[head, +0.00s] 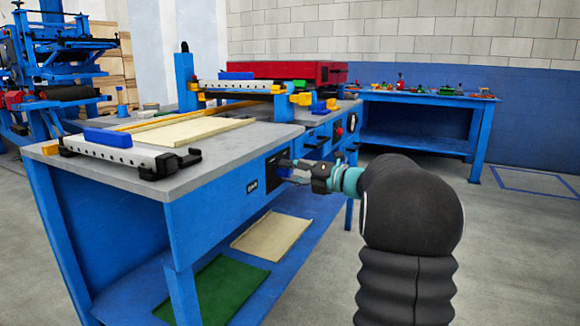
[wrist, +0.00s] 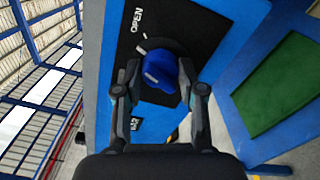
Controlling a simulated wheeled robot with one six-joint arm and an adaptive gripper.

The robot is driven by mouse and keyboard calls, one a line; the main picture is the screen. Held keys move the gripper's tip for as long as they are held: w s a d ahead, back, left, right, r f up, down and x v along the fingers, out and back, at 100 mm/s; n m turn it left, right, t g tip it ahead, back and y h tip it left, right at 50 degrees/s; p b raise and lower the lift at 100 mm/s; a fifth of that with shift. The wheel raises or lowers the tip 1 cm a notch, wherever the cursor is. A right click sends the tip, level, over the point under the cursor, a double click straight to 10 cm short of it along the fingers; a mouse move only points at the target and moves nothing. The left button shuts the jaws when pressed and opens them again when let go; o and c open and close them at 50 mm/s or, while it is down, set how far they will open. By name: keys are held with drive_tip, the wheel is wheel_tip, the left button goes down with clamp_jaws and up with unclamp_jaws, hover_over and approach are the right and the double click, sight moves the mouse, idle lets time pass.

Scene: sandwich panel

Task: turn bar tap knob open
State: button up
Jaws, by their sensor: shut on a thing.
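The tap knob is a blue bar knob (wrist: 160,70) on a black plate (wrist: 190,25) marked "OPEN" on the bench's blue side panel. The plate also shows in the head view (head: 276,164), partly covered by my gripper. My gripper (head: 290,170) reaches the panel from the right. In the wrist view my gripper (wrist: 160,85) has one finger on each side of the knob, shut on it. A white line shows on the plate near the knob, on the side toward "OPEN". The knob's far side is hidden.
The grey bench top (head: 225,155) lies above the panel, with a pale sheet (head: 190,132) and a clamp bar (head: 130,152) on it. A green sheet (head: 215,292) lies on the lower shelf. Another blue table (head: 425,145) stands behind. The floor at right is clear.

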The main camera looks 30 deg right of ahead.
drive_tip(key=shift+m+p, duration=1.4)
drive_tip(key=shift+m, duration=0.9)
drive_tip(key=o, duration=1.1)
drive_tip(key=shift+o, duration=0.2)
drive_tip(key=shift+s+d, duration=0.1)
drive_tip(key=v, duration=1.1)
drive_tip(key=shift+s+d, duration=0.25)
drive_tip(key=shift+s, duration=0.05)
